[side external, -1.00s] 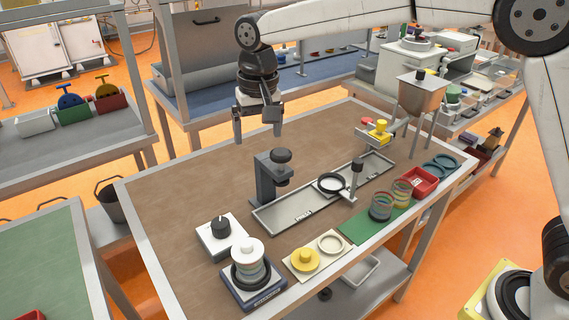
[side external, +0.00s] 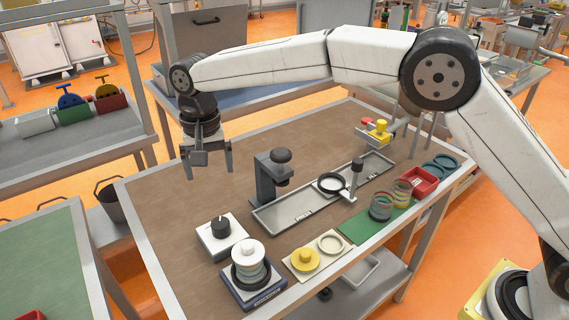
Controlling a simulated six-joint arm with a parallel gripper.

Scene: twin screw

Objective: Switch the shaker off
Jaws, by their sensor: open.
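A white box with a black knob (side external: 221,227) on top sits near the front left of the brown table; it looks like the shaker's control. Just in front of it stands a dark-based unit (side external: 254,289) carrying a stack of sieves with a white lid (side external: 248,250), which looks like the shaker. My gripper (side external: 208,172) hangs fingers down over the back left part of the table, above and behind the knob box. Its jaws are apart and empty. Which way the knob is set is too small to tell.
A dark grey stand (side external: 271,178) rises beside a long metal tray (side external: 265,217) at the table's middle. A yellow lid (side external: 305,261) lies right of the sieve stack. Sieve rings on a green mat (side external: 352,228) are farther right. The table's left part is clear.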

